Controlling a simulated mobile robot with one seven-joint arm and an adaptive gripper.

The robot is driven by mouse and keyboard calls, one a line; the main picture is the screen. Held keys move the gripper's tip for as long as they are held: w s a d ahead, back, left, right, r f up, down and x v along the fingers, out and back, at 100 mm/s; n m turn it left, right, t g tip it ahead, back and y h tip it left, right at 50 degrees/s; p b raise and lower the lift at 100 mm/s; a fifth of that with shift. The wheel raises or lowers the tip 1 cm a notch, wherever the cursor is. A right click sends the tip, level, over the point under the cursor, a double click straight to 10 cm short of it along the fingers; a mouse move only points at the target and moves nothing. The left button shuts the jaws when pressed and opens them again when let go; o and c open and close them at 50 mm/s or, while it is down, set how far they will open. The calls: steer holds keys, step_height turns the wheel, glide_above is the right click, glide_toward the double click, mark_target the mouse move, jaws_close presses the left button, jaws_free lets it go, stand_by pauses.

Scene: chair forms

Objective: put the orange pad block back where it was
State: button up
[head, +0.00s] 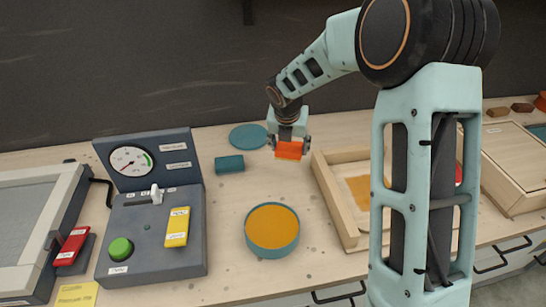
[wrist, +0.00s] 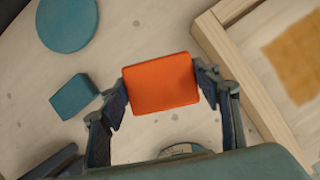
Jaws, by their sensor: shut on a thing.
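My gripper (head: 291,144) is shut on the orange pad block (head: 289,151). In the wrist view the orange block (wrist: 161,83) sits between the two fingers of my gripper (wrist: 162,88), its flat face toward the camera. The block appears held above the table, to the right of a teal block (head: 229,164) and a flat teal disc (head: 249,136). The teal block (wrist: 74,96) and the disc (wrist: 67,22) also show in the wrist view. A wooden tray (head: 328,197) with an orange patch (head: 359,192) inside lies to the right of my gripper, partly hidden by my arm.
A round teal dish with an orange top (head: 272,228) stands nearer the front. A grey control box (head: 150,225) with a gauge, green button and yellow switch is at left. A wooden box (head: 515,165) stands at far right. Bare table lies between the teal block and the dish.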

glide_above(274, 163)
step_height(274, 163, down, 7)
steer(key=shift+s+d+f+p, duration=0.1)
steer(key=shift+s+p, duration=0.05)
steer(key=shift+p, duration=0.15)
steer(key=shift+w+f, duration=0.25)
steer(key=shift+f, duration=1.6)
steer(key=shift+f, duration=0.2)
steer(key=o, duration=1)
steer(key=shift+o, duration=0.2)
